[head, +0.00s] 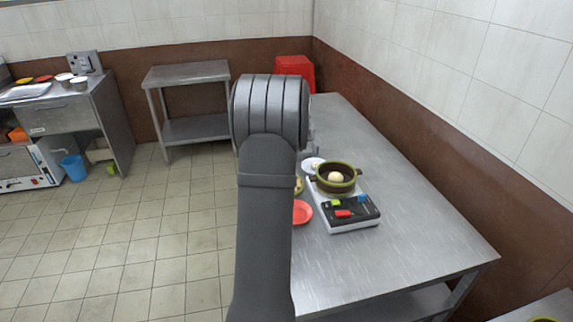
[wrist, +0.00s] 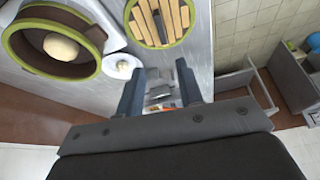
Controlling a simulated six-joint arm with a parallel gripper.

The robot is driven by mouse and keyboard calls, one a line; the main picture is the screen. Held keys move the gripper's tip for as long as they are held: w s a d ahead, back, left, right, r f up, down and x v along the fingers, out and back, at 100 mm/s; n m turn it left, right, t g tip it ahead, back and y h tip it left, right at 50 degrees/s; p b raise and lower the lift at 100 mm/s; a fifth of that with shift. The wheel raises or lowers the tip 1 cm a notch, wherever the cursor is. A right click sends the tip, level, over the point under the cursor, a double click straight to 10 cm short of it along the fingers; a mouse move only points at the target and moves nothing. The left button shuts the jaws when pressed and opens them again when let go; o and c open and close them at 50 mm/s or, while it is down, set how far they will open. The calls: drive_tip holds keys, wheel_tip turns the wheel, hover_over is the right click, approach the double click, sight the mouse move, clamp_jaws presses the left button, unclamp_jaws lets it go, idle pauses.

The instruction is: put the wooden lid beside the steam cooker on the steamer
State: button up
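The steamer, a dark pot with a green rim (head: 323,188), stands on the steam cooker (head: 344,222) and holds a pale round item (head: 335,177). The steamer also shows at the upper left of the wrist view (wrist: 20,66). The wooden lid (wrist: 157,22), slatted with a green rim, lies on the table beside it; its far part is cut off by the frame. In the head view my arm hides most of the lid (head: 299,186). My gripper (wrist: 159,68) is open and empty, its fingers apart from the lid in the picture.
A white round dish (wrist: 122,66) lies between steamer and lid. A red plate (head: 303,212) is left of the cooker. A red stool (head: 295,68) stands beyond the steel table (head: 420,235). The table's right and near parts are clear.

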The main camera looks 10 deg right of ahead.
drive_tip(key=shift+o, duration=0.5)
drive_tip(key=shift+v, duration=1.2)
